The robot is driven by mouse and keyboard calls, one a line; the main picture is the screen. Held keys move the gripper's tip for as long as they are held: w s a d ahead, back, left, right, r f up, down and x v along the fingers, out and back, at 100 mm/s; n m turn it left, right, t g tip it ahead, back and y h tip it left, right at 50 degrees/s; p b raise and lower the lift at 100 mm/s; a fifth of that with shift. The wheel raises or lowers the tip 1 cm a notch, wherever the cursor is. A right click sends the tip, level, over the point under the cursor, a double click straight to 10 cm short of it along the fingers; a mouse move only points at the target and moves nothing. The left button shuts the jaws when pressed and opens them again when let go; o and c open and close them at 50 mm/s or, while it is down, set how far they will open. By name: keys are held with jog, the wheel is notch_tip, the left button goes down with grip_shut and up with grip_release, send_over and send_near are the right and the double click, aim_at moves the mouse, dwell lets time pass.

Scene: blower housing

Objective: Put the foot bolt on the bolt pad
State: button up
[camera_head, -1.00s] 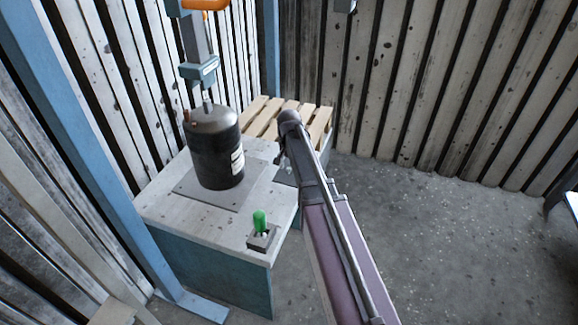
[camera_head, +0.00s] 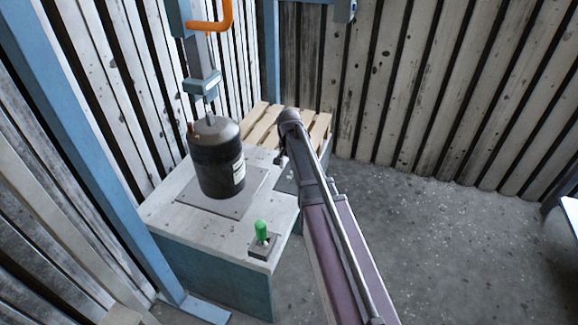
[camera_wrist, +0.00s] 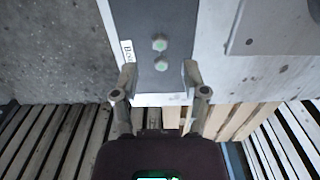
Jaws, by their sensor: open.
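In the wrist view a dark grey pad (camera_wrist: 178,20) lies along the edge of the pale bench, with a white label whose visible letters start "Bo". Two small pale bolt heads, a far one (camera_wrist: 159,45) and a near one (camera_wrist: 161,66), show on it; I cannot tell whether they stand or lie. My gripper (camera_wrist: 158,78) is open, its fingers apart, with the near bolt head just beyond and between the tips. Nothing shows held. In the head view my arm hides most of the pad, and the gripper is barely visible behind the arm's end.
A black cylindrical housing (camera_head: 217,160) stands on a plate on the bench (camera_head: 165,213), under a blue press head (camera_head: 202,84). A wooden pallet (camera_head: 262,125) lies behind. Open floor is at right.

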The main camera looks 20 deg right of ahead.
aim_at(289, 177)
notch_tip(289, 177, up, 8)
jog(key=p, duration=0.7)
dwell(0.7)
jog(key=s+a+n, duration=0.3)
jog(key=s, duration=0.7)
jog(key=s+a+n, duration=0.3)
jog(key=s+n, duration=0.1)
jog(key=s, duration=0.7)
notch_tip(289, 177, up, 23)
jog(key=p, duration=2.3)
jog(key=shift+f, duration=0.2)
